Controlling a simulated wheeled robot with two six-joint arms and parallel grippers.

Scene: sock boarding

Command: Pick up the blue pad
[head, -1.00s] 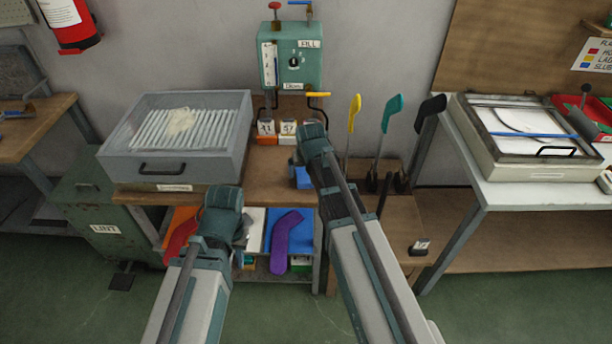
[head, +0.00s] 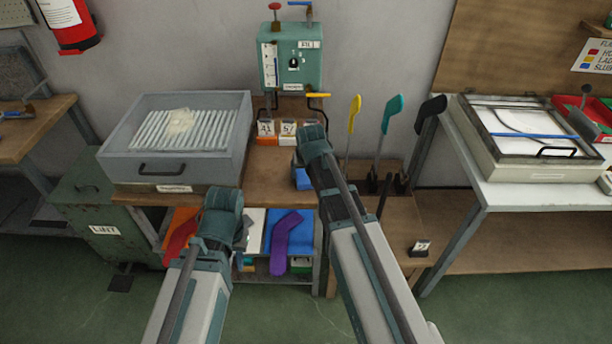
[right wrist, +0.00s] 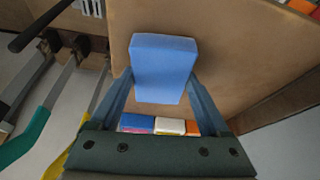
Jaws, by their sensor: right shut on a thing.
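The blue pad (head: 302,179) is a small block at the bench's right part, partly hidden by my right arm in the head view. In the right wrist view the blue pad (right wrist: 163,66) sits between the two fingers of my right gripper (right wrist: 158,88), which is shut on it. I cannot tell whether the pad touches the bench top. My left gripper (head: 240,238) hangs in front of the bench's lower shelf, apart from the pad. Its fingers are mostly hidden behind its wrist.
A grey drawer box (head: 140,166) stands on the bench (head: 270,185) at left. Orange and white blocks with number tags (head: 288,130) lie behind the pad, below a green control box (head: 290,58). Yellow, teal and black paddles (head: 389,114) stand upright to the right.

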